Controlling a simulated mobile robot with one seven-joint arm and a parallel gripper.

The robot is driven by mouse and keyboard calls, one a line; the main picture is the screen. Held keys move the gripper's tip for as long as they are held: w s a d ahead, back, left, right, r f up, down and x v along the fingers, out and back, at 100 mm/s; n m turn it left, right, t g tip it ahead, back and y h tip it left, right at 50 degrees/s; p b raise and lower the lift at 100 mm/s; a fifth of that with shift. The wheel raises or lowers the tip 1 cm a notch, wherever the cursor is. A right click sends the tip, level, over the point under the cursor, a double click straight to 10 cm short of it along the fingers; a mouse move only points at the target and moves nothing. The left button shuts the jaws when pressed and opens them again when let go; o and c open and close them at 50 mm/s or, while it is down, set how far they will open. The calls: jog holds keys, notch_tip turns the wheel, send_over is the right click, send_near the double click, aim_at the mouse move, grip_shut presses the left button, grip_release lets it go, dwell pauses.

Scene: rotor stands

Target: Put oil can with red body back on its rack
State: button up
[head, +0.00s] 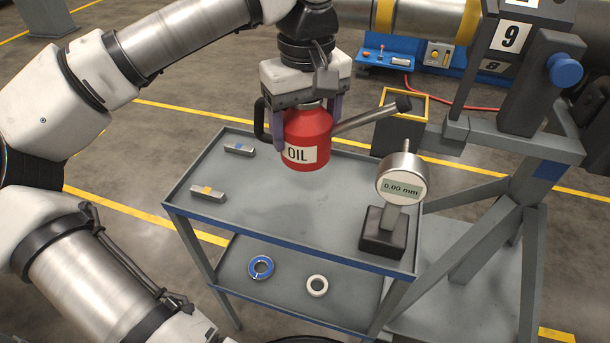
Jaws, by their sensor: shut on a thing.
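The oil can (308,135) has a red body, a white OIL label, a black handle on the left and a grey spout with a dark tip pointing right. My gripper (305,118) is shut on the can, one purple finger on each side of its upper body. The can is upright and appears held above the cart's top shelf. A dark box with a yellow rim (405,95) is on the rotor stand, right of the can and partly behind the spout tip. It may be the rack; I cannot tell for sure.
The grey cart (270,232) carries two small metal blocks at left and a dial gauge (402,180) at right. Its lower shelf holds a blue ring (260,267) and a white ring (317,285). The stand (500,175) is at right. The top shelf's middle is clear.

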notch_tip(320, 180, down, 10)
jog(key=shift+r+b, duration=0.1)
jog(key=shift+b, duration=0.4)
jog(key=shift+f, duration=0.25)
jog(key=o, duration=1.5)
jog(key=shift+r, duration=0.1)
jog(key=shift+c, duration=0.2)
notch_tip(320, 180, up, 12)
jog(key=shift+r+p, duration=0.2)
jog(key=shift+p, duration=0.6)
